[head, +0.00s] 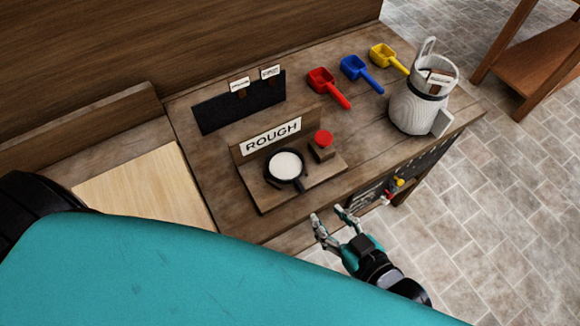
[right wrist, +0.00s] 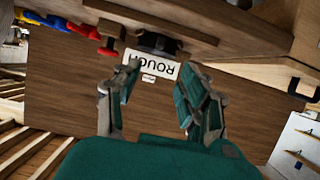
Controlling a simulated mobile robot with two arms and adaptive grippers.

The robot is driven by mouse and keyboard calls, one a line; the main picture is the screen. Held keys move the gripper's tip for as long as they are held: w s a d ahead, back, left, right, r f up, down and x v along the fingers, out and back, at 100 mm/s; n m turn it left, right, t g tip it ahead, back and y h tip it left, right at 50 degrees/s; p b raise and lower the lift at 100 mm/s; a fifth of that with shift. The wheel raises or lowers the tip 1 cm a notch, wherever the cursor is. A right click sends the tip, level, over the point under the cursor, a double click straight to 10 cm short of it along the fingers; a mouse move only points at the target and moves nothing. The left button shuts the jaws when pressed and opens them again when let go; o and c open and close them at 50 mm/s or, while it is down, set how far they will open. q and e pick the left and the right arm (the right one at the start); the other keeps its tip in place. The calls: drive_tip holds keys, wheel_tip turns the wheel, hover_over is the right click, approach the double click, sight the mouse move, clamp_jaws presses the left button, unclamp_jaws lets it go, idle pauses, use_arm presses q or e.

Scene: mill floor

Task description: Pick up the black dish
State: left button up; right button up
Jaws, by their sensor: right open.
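The black dish (head: 285,165) is a small round pan with a short handle pointing toward the front of the bench. It holds something white and sits on a wooden stand (head: 262,199) with a "ROUGH" sign (head: 271,137). My right gripper (head: 327,213) is open and empty by the bench's front edge, apart from the dish and on its handle side. In the right wrist view, the open fingers (right wrist: 158,76) point toward the upside-down sign (right wrist: 151,66), with a dark shape above it that may be the dish. My left gripper is not in view.
A small block with a red top (head: 323,140) stands right of the dish. Red (head: 327,87), blue (head: 359,72) and yellow (head: 388,57) scoops lie behind, with a white-grey jug (head: 415,103) at the right. A black board (head: 238,103) and a pale wooden panel (head: 140,190) are left.

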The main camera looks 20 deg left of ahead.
sight(302, 189)
drive_tip(key=x, duration=0.7)
drive_tip(key=shift+w+a+p, duration=0.1)
drive_tip(key=shift+p, duration=0.25)
drive_tip(key=shift+w+a+f, duration=0.2)
drive_tip(key=shift+w+a, duration=0.15)
drive_tip(key=shift+a, duration=0.05)
drive_tip(key=p+x, duration=0.1)
drive_tip(key=x, duration=0.3)
drive_tip(key=shift+a+f, duration=0.1)
drive_tip(key=shift+f, duration=0.1)
clamp_jaws()
